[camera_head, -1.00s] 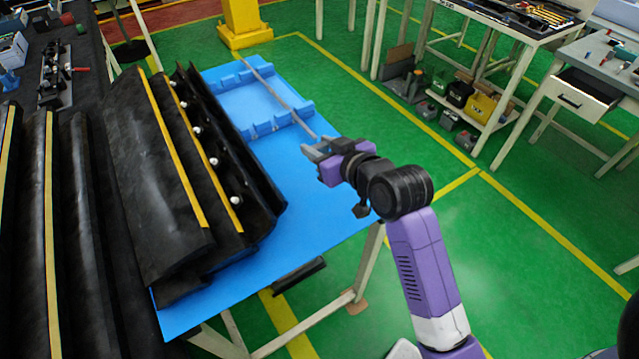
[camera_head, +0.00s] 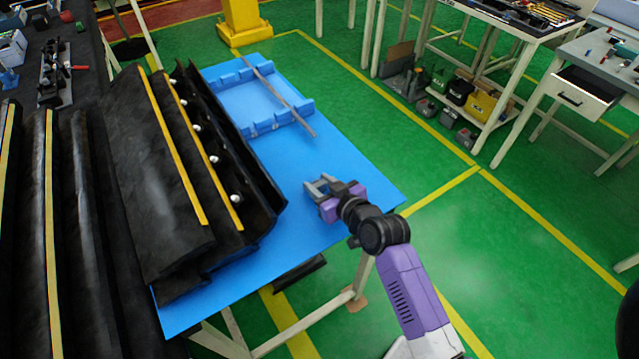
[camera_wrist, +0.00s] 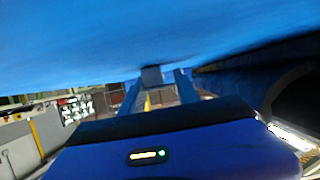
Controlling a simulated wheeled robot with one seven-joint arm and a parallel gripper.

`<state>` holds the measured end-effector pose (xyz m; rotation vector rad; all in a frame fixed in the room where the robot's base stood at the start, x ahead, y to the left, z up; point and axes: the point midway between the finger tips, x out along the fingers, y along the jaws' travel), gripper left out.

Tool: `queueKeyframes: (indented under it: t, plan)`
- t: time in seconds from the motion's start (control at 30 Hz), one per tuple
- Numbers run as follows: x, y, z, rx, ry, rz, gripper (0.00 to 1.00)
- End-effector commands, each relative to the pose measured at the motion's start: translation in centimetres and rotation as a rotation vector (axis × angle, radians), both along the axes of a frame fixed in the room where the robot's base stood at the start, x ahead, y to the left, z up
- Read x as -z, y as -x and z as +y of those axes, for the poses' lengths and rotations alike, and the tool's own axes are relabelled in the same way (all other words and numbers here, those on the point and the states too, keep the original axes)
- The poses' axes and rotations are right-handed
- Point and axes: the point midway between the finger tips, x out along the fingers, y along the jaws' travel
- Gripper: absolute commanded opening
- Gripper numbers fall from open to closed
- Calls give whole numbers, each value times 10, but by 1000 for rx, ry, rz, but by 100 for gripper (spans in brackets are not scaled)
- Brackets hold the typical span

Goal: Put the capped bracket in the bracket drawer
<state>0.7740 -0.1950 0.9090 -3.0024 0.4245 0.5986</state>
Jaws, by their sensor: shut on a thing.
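My gripper (camera_head: 319,186) is over the near right part of the blue table, its fingers pointing up and left. In the wrist view my gripper (camera_wrist: 160,88) has a small dark blue-grey block (camera_wrist: 151,75) between its fingertips. It looks like the bracket, but its cap cannot be made out.
A long thin strip (camera_head: 283,98) lies across the blue tray frame (camera_head: 265,127) on the blue table (camera_head: 345,205). Black trim panels (camera_head: 140,170) with white clips stand at left. Green floor (camera_head: 440,235) is open between the tables. A shelf of tool cases (camera_head: 480,105) is at right.

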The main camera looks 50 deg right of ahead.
Motion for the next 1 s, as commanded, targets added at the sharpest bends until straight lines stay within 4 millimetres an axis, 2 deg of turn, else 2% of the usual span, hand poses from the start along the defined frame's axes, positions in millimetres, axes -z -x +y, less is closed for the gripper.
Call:
queueKeyframes:
  t: [0.27,0.3,0.37,0.4,0.77,0.87,1.0]
  plan:
    - [3,0,0,0,0,0,0]
    - [2,0,0,0,0,-1,45]
    - [2,0,0,0,0,0,57]
    - [2,0,0,0,0,0,59]
    - [-3,0,0,1,1,-1,59]
    - [-3,10,3,0,-1,0,59]
    - [-13,33,10,0,1,0,59]
